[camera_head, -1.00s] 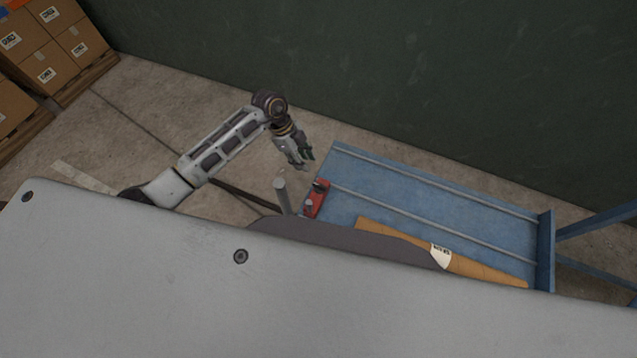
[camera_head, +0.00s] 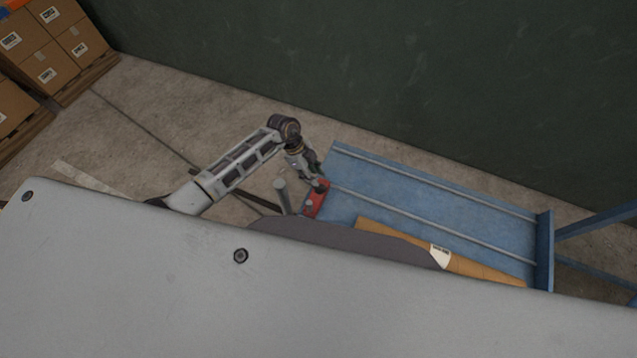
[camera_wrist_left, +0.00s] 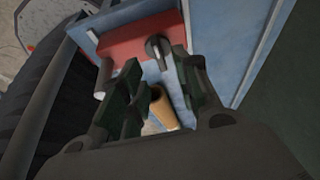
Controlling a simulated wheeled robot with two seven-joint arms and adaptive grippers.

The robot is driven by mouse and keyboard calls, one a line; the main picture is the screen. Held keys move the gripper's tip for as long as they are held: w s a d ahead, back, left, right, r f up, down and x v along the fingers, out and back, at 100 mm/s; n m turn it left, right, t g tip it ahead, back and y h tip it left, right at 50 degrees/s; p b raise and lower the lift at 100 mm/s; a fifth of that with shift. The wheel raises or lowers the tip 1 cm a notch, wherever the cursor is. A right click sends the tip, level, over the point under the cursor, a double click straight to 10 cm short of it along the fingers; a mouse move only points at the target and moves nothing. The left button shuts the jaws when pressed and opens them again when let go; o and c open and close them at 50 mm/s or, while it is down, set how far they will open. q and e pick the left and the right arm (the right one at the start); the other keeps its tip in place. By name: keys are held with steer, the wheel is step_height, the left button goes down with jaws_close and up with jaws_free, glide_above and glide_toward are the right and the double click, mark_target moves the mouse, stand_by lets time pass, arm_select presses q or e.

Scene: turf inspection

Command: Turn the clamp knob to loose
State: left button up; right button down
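The red clamp (camera_head: 312,207) sits at the left end of the blue bench, beside a grey post. In the left wrist view the red clamp body (camera_wrist_left: 135,38) lies ahead of the fingers, with a dark, rounded knob (camera_wrist_left: 158,46) at its right part. My left gripper (camera_head: 319,179) is just above the clamp and hides part of it. In the left wrist view the two dark green fingers of my left gripper (camera_wrist_left: 165,75) stand apart with a gap between them. The knob appears just beyond the fingertips; I cannot tell whether they touch it. My right gripper is out of view.
The blue bench (camera_head: 430,195) has raised rails along it. A brown cardboard roll (camera_head: 485,271) with a white label lies on its near side. The grey post (camera_head: 282,195) stands left of the clamp. Stacked boxes (camera_head: 65,45) are far left; a dark green wall (camera_head: 400,80) is behind.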

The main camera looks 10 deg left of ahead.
mark_target(320, 187)
arm_select(q)
steer(key=shift+x, duration=2.95)
jaws_close()
